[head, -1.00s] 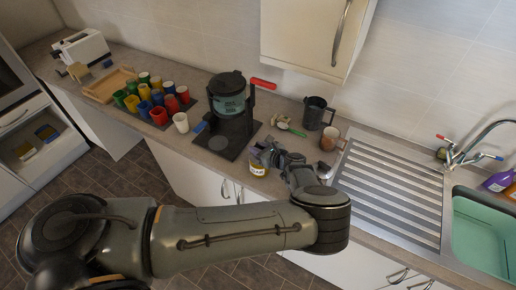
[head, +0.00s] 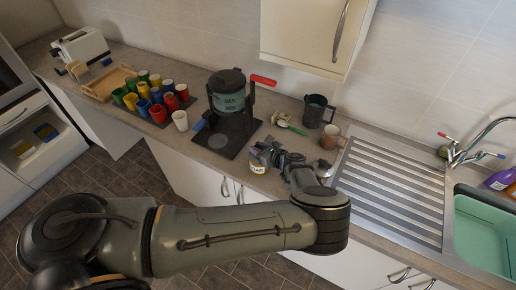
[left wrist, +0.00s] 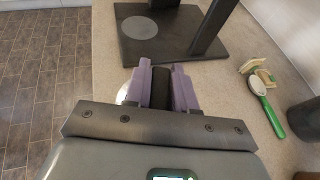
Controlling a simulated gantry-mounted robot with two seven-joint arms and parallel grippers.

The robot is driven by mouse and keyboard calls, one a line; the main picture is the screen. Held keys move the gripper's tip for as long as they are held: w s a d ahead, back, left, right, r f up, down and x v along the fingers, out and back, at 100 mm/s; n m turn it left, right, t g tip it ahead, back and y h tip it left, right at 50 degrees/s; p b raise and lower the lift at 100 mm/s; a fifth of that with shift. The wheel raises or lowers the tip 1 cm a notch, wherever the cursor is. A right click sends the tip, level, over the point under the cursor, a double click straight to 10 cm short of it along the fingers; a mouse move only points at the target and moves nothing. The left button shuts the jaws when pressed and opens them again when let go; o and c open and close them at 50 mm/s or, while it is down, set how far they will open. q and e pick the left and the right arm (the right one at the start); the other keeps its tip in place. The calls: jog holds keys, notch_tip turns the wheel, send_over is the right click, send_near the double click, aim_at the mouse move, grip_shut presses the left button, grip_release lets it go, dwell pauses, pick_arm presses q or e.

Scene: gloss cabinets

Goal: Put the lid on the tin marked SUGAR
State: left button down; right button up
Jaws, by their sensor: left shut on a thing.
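A small tin (head: 257,166) with a yellow label stands near the counter's front edge in the head view. Its lettering is too small to read. My left gripper (head: 270,154) is right over the tin, covering its top and right side. In the left wrist view the purple fingers (left wrist: 160,86) are shut on a dark piece, which looks like the lid's knob. A pale curved metal edge (left wrist: 122,94) shows left of the fingers; I cannot tell whether it is lid or tin. Whether the lid touches the tin is hidden. My right gripper is not in view.
A black-based machine (head: 230,110) stands just behind and left of the tin. A green-handled brush (head: 290,127), a dark mug (head: 316,110), a brown mug (head: 331,137) and a small round metal thing (head: 322,168) are to the right. Coloured cups (head: 158,97) stand left; the drainer (head: 390,190) is right.

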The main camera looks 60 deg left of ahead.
pick_arm(q)
jog(key=c, duration=0.8)
grip_release()
jog(key=shift+c, duration=0.2)
jog(key=p+v, duration=0.6)
jog(key=v, duration=0.4)
jog(key=shift+d, duration=0.35)
jog(key=shift+w+r, duration=0.1)
jog(key=shift+r, duration=0.05)
